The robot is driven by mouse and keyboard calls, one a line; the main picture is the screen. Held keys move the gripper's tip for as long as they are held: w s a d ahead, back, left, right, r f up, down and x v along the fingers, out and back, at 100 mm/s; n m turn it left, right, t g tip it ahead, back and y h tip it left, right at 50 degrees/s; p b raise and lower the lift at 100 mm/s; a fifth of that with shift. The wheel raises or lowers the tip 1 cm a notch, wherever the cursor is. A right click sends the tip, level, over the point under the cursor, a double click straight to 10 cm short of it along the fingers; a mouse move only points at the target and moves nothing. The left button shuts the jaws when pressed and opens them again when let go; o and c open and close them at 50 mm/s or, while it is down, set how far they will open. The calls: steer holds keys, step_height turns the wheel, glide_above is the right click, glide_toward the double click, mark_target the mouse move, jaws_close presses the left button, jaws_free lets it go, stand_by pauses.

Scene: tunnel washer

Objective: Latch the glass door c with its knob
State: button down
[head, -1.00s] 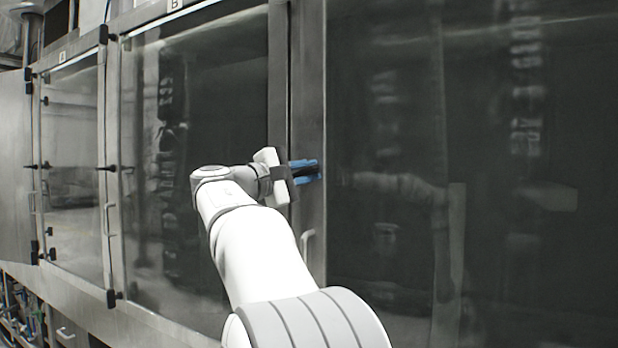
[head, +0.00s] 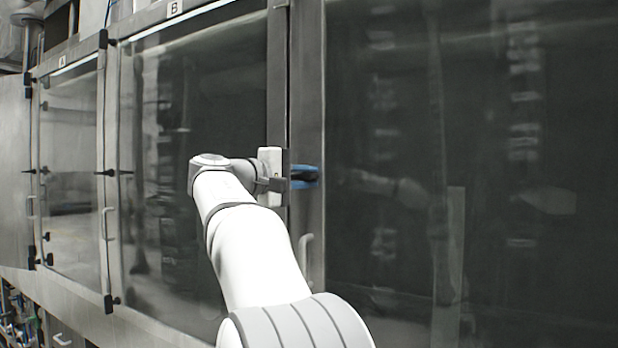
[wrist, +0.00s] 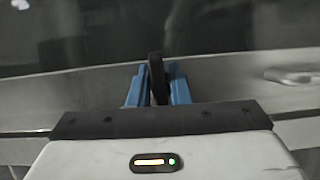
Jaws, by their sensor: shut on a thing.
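The large dark glass door at the right (head: 470,150), which I take to be door c, looks flush with its metal frame; its letter is out of view. My gripper (head: 305,176) reaches the door's left metal edge with its blue fingers. In the wrist view the blue fingers (wrist: 157,88) are shut on a dark knob (wrist: 157,75), one finger on each side of it. The knob stands lengthwise between the fingers. In the head view the fingers hide most of the knob, so its latch position cannot be told.
A pale door handle (head: 304,252) sits below my gripper and shows in the wrist view too (wrist: 290,76). Glass door B (head: 220,90) and glass door A (head: 75,130), with black knobs and hinges, stand to the left. The glass reflects my arm.

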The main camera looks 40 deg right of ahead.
steer(key=shift+w, duration=0.1)
steer(key=c, duration=1.8)
jaws_free()
steer(key=o, duration=0.3)
steer(key=shift+w+a, duration=0.15)
steer(key=shift+w, duration=0.05)
steer(key=shift+s, duration=0.15)
steer(key=a+b, duration=0.1)
steer(key=a, duration=0.6)
steer(key=shift+a, duration=0.35)
